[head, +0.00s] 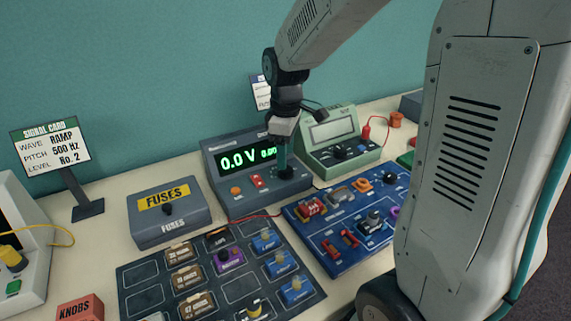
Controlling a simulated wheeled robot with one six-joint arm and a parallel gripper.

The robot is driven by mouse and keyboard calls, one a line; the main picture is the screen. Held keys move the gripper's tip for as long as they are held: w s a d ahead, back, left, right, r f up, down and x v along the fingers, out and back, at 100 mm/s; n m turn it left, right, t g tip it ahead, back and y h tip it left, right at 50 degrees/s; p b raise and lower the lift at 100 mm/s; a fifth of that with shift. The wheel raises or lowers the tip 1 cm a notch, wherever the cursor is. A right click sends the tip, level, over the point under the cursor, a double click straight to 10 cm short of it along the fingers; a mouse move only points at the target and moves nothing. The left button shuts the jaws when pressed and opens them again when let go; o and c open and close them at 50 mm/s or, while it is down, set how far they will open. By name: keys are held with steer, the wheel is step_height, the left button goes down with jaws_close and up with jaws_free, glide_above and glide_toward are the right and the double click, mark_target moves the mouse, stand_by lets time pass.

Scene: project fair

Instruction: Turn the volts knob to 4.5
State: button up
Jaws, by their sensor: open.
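The grey power supply (230,181) stands at the back of the table. Its green display (238,159) reads 0.0 V, with a second smaller reading partly hidden by my gripper. A dark round knob (286,173) sits at the right of its front panel; its label and pointer are too small to read. My gripper (281,163) points down right at this knob, in front of the display's right end. It is open; I cannot tell whether its fingers touch the knob. An orange button (236,190) and a red switch (258,182) are left of the knob.
A pale green meter (338,151) stands close on the right. A blue circuit board (335,264) and a dark parts tray (135,275) lie in front. A FUSES box (168,228) is at left, with a signal card (50,146) behind. My arm hides the right side.

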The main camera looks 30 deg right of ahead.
mark_target(286, 172)
steer(key=shift+f, duration=2.1)
steer(key=c, duration=1)
steer(key=shift+o, duration=0.2)
steer(key=shift+m, duration=0.3)
steer(key=m, duration=1.1)
steer(key=shift+r, duration=0.1)
